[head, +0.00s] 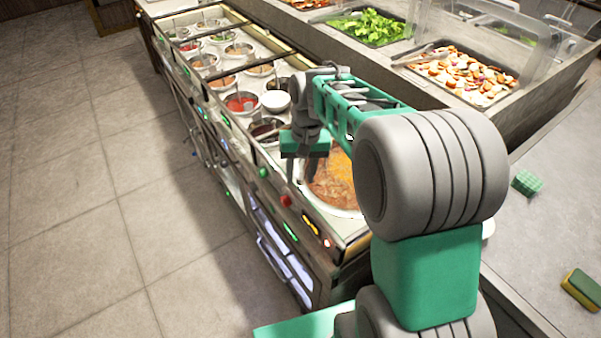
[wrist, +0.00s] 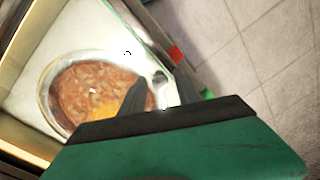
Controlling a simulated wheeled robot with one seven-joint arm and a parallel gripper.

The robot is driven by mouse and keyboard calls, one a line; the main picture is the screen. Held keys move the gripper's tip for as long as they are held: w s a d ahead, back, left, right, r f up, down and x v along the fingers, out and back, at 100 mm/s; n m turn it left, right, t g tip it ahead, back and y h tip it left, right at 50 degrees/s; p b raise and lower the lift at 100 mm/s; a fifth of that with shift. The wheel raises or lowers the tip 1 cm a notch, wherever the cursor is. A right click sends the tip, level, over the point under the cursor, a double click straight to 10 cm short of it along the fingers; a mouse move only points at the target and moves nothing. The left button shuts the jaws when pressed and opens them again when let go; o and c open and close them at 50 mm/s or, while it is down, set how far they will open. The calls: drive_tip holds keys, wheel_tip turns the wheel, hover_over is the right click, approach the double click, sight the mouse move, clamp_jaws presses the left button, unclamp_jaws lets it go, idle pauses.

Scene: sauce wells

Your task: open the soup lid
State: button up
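A round well of chunky reddish-brown and orange soup (head: 335,187) sits at the near end of the sauce counter. The soup also shows in the wrist view (wrist: 92,88), inside a pale metal rim (wrist: 48,100). I cannot make out a separate lid over it; a clear one could not be told. My gripper (head: 309,172) hangs fingers down over the well's left side, toward the counter's front edge. In the wrist view my gripper's dark fingers (wrist: 160,85) stand apart. A small pale metal piece (wrist: 158,92) shows between them by the rim; contact cannot be told.
Several small sauce pots (head: 242,102) line the counter beyond the soup. Salad trays (head: 465,75) stand behind at the right. A red knob (head: 286,201) and lit switches are on the counter's front. Sponges (head: 582,287) lie at the right. The tiled floor (head: 90,190) at left is clear.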

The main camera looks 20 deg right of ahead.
clamp_jaws()
idle(1.2)
